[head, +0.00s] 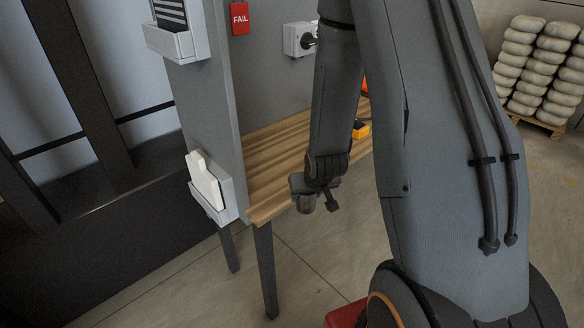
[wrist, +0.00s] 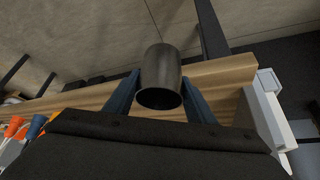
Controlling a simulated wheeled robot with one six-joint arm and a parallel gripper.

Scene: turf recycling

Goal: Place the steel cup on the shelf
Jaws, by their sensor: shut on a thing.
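The steel cup (wrist: 160,68) is dark grey and sits between the two fingers of my gripper (wrist: 161,78) in the wrist view, its open mouth turned toward the camera. My gripper is shut on it. In the head view my gripper (head: 318,192) hangs just off the front edge of a wooden slatted surface (head: 275,165), near its left end; the cup (head: 304,203) shows there only as a small grey shape, partly hidden. The wooden surface (wrist: 225,75) also passes behind the cup in the wrist view. I cannot tell whether this surface is the shelf.
An orange item (head: 361,130) lies farther along the wood. Orange-tipped tools (wrist: 14,125) show in the wrist view. Stacked sacks (head: 540,65) stand far right.

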